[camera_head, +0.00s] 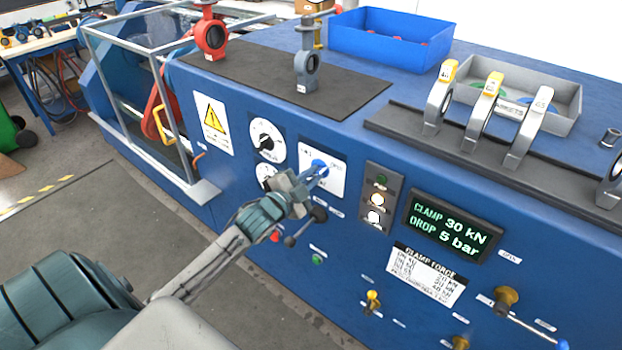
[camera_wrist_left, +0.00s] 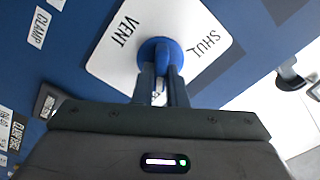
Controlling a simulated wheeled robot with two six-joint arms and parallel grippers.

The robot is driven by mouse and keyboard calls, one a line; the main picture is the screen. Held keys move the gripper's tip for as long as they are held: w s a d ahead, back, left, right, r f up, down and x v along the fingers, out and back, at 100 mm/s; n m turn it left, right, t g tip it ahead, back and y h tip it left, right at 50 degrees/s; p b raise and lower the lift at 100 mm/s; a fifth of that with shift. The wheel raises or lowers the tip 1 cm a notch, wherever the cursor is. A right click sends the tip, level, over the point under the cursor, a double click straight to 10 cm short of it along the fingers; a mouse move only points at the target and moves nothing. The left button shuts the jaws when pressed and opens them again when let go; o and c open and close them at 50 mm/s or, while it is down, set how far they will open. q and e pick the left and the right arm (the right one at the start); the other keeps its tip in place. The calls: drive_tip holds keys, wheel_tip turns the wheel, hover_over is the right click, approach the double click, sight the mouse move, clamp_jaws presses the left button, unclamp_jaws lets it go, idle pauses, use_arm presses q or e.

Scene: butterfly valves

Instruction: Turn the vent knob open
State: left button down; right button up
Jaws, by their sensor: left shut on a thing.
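The vent knob (camera_head: 319,164) is blue and sits on a white plate (camera_head: 335,185) on the front of the blue bench. In the left wrist view the knob (camera_wrist_left: 159,46) shows between the words VENT and SHUT on the plate (camera_wrist_left: 108,62). My left gripper (camera_head: 318,173) reaches the knob from the front left. In the left wrist view its two fingers (camera_wrist_left: 160,83) are closed around the knob's grip. The fingers hide part of the knob, and I cannot tell exactly which word it points to. My right gripper is not in view.
A black dial (camera_head: 266,139) sits left of the knob, with a second dial partly behind my gripper. A button box (camera_head: 381,197) and a green-lit display (camera_head: 450,224) are to the right. A black lever (camera_head: 303,228) sticks out just below my gripper. Valves stand on the bench top.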

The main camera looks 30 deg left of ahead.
use_arm(q)
drive_tip(key=shift+f+m, duration=0.1)
drive_tip(key=shift+m, duration=0.5)
drive_tip(key=c, duration=1.5)
unclamp_jaws()
drive_tip(key=shift+o, duration=0.2)
drive_tip(key=shift+s, duration=0.15)
drive_tip(key=s+b, duration=0.2)
drive_tip(key=s, duration=0.8)
drive_tip(key=shift+s+a, duration=0.25)
drive_tip(key=shift+a, duration=0.15)
